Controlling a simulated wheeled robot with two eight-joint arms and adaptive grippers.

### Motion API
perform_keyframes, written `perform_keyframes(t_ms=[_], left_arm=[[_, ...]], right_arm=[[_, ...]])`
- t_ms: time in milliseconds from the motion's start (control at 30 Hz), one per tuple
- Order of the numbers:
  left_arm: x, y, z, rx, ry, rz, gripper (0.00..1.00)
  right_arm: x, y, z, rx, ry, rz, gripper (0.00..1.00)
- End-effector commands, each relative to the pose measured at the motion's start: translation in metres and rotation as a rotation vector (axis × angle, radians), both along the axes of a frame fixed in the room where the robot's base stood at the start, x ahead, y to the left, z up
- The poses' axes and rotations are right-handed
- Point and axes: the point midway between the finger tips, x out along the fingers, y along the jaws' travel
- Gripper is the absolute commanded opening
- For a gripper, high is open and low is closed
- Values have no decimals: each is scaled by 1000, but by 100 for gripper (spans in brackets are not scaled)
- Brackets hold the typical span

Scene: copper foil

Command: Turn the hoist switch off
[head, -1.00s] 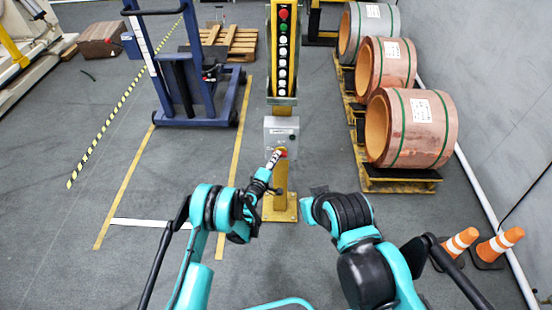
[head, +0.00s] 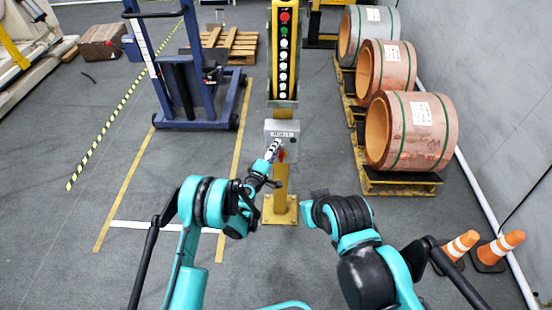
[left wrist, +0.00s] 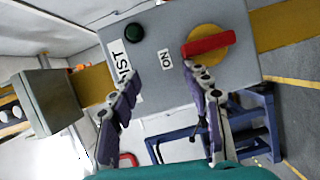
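The hoist switch is a grey box (head: 270,128) on a yellow post in the head view. In the left wrist view the box (left wrist: 165,32) carries a red handle (left wrist: 207,44) on a yellow disc (left wrist: 213,60), an "ON" label (left wrist: 165,58), and a partly covered label ending in "IST" (left wrist: 120,58). My left gripper (head: 275,148) is in front of the box's lower part. In the left wrist view its fingers (left wrist: 161,70) are spread apart and empty. One fingertip is close by the handle's end; I cannot tell whether they touch. My right gripper is hidden behind its arm.
A tall button panel (head: 283,60) stands above the box. A blue lifter (head: 185,85) is at the left and copper coils (head: 420,130) on pallets at the right. Orange cones (head: 498,246) stand at the lower right.

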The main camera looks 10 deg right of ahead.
Motion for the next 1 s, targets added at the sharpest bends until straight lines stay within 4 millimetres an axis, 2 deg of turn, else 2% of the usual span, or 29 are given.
perform_keyframes(t_ms=[33,200,400,733,1000], left_arm=[[-3,-4,11,-3,2,-9,34],[-2,-4,30,-2,1,-9,34],[-2,-4,35,-1,2,-8,34],[-8,-10,31,49,-11,-25,34],[-42,-40,1,416,-92,-117,34]], right_arm=[[0,0,0,0,0,0,0],[0,0,0,0,0,0,0],[0,0,0,0,0,0,0],[0,0,1,0,0,0,0],[0,0,9,0,0,0,0]])
